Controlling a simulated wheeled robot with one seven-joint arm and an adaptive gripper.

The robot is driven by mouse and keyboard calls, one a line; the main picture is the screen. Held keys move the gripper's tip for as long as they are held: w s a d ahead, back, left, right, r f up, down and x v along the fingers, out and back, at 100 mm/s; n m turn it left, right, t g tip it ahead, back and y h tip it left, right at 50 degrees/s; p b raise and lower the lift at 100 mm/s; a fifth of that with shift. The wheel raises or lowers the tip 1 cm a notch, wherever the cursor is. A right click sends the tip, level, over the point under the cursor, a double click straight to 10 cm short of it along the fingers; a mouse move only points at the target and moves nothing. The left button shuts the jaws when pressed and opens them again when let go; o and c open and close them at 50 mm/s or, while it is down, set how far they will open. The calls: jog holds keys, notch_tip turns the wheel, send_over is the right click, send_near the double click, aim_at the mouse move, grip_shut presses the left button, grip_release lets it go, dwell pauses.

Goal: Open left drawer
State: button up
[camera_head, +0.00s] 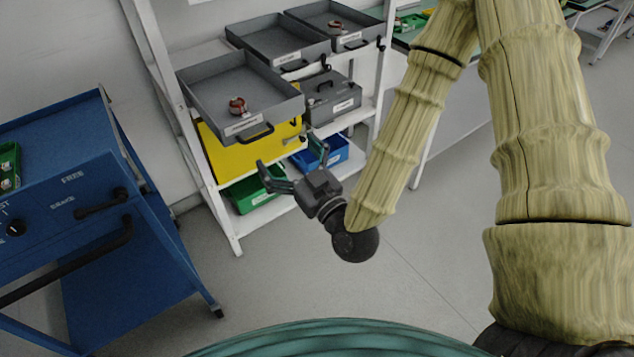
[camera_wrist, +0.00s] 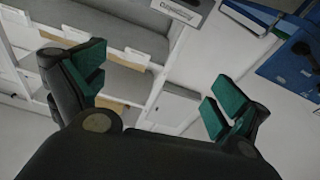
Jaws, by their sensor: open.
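The left drawer (camera_head: 203,101) is a grey open-topped tray on the upper shelf in the head view. It has a white label, a black front handle (camera_head: 257,134) and a small copper-coloured part (camera_head: 237,105) inside. Its front stands farther forward than the two grey trays beside it. My gripper (camera_head: 292,153) is open and empty, below and to the right of that handle in the picture, apart from it. In the wrist view my gripper's (camera_wrist: 152,88) green-padded fingers are spread with nothing between them. A labelled grey front (camera_wrist: 178,10) is cut off at the top there.
A middle tray (camera_head: 268,47) and right tray (camera_head: 338,42) stand on the white shelf. Below are a yellow box (camera_head: 222,160), grey case (camera_head: 335,105), green bin (camera_head: 252,197) and blue bin (camera_head: 335,153). A blue cart (camera_head: 120,270) stands left; the floor between is clear.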

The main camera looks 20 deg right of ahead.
jog(key=w+f+g+p, duration=0.1)
jog(key=w+f+p, duration=0.15)
jog(key=w, duration=0.35)
jog(key=a+r+p+v, duration=0.1)
jog(key=p+v, duration=1)
jog(key=v, duration=0.2)
jog(key=shift+s+a+r, duration=0.15)
jog(key=shift+s+r, duration=0.1)
jog(key=shift+s, duration=0.5)
dwell(0.7)
